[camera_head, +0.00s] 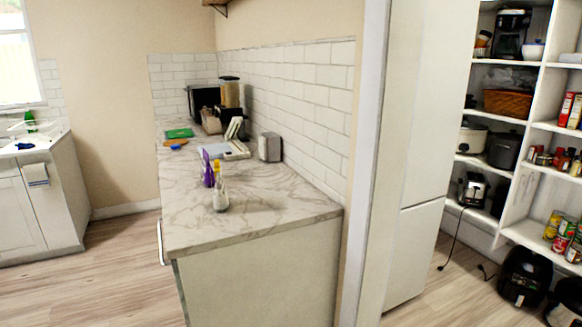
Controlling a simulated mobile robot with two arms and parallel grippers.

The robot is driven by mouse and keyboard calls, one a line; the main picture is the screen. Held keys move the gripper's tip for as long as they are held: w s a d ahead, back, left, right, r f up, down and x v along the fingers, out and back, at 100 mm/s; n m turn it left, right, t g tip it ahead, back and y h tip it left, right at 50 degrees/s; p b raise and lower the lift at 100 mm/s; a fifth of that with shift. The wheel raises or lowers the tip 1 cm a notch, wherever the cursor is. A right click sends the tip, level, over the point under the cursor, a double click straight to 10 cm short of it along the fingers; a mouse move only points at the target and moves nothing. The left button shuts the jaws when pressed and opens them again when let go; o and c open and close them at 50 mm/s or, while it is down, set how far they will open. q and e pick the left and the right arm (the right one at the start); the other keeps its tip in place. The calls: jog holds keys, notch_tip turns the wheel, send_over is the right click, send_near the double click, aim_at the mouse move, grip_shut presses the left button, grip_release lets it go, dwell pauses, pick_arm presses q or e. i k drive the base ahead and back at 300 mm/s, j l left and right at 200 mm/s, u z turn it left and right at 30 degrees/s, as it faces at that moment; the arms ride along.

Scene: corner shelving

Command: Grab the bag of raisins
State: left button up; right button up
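I cannot make out a bag of raisins in the head view. A small purple item (208,170) stands on the marble counter (270,212), but it is too small to tell what it is. Packages and cans stand on the white pantry shelves (524,122) at the right, including red boxes (570,110), and none reads clearly as raisins. Neither of my grippers is in view.
A tall white cabinet or fridge (425,150) stands between counter and pantry. A black appliance (523,277) sits on the floor below the shelves, with a cord (454,240) hanging nearby. Wooden floor (120,270) is clear left of the counter.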

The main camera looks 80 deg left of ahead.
aim_at(207, 176)
jog(key=u, duration=3.3)
jog(key=i+l+u, duration=0.15)
jog(key=i+l, duration=0.6)
jog(key=i, duration=0.15)
